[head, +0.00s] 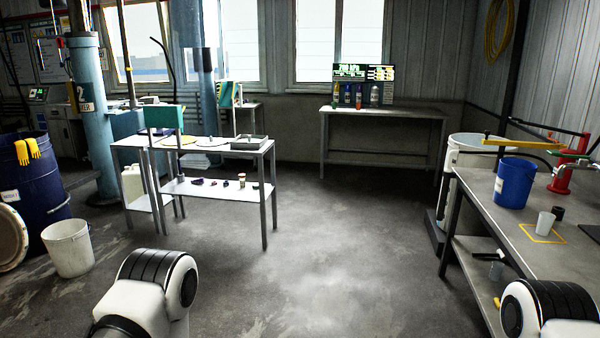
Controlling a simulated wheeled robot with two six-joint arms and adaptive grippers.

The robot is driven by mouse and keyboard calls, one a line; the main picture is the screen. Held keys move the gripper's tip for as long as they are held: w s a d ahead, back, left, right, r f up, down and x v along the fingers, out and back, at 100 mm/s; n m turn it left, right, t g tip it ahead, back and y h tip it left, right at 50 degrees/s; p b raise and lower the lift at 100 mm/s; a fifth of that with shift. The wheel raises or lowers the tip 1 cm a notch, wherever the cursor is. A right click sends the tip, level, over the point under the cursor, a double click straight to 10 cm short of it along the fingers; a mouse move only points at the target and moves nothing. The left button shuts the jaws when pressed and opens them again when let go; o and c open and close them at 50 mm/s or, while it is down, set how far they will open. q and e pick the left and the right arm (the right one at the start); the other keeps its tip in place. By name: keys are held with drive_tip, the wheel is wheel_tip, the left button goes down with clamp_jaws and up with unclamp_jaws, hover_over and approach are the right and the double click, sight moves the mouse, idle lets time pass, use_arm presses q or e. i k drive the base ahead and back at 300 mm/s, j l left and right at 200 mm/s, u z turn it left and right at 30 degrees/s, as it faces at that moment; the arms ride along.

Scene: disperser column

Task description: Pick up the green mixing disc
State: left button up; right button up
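I cannot make out a green mixing disc for certain. A flat yellow disc-like thing (181,141) and a flat pale disc-like thing (212,142) lie on the top of the metal table at the left middle. Small dark pieces (205,182), too small to identify, lie on that table's lower shelf. Only links of my two arms show, at the bottom left and bottom right corners. Neither gripper is in view.
The metal table (268,147) stands across open floor (330,240). A workbench (520,235) with a blue bucket (514,183) is at the right. A back bench (415,111) holds bottles. A white bucket (68,248) and blue drum (30,180) stand left.

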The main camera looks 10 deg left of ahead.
sight(249, 140)
drive_tip(key=i+u, duration=0.25)
drive_tip(key=i, duration=2.8)
